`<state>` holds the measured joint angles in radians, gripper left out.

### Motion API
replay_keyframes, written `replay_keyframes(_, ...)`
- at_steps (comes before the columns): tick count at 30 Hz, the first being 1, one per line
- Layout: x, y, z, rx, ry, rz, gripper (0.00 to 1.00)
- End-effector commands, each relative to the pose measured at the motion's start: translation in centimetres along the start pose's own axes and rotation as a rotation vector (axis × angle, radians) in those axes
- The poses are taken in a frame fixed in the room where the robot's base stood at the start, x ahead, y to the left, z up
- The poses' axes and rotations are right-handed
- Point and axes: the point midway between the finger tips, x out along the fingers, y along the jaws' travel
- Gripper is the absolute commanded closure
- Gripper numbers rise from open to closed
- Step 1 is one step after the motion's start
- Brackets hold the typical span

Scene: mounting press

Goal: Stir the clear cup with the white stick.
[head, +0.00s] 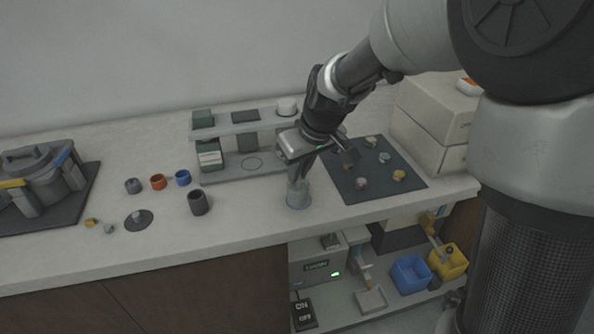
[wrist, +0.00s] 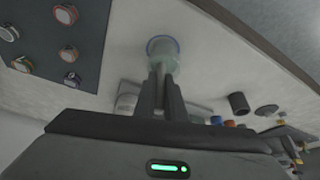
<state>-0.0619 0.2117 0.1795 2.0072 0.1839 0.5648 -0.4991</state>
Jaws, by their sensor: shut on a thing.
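A clear cup (head: 298,196) stands upright on the light counter near its front edge, and it also shows in the wrist view (wrist: 162,44). My gripper (head: 299,173) points down right over the cup, with its fingertips at or just above the rim. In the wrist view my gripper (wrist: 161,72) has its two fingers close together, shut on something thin. The white stick itself cannot be made out; the fingers hide it. I cannot tell how deep anything reaches into the cup.
A dark cup (head: 198,203) stands left of the clear cup. A grey rack (head: 217,177) is behind. A dark mat (head: 345,186) with several small round pieces lies to the right, before stacked boxes (head: 432,122). Small coloured rings and a press (head: 40,180) are at left.

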Motion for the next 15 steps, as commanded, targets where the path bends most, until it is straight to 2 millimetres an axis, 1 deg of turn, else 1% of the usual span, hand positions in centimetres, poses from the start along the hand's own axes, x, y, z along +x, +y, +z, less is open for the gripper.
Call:
replay_keyframes(10,-0.11,0.05,-0.05,-0.001,0.001,0.0,1.0)
replay_keyframes(15,-0.97,0.05,-0.41,-0.001,0.001,0.0,1.0)
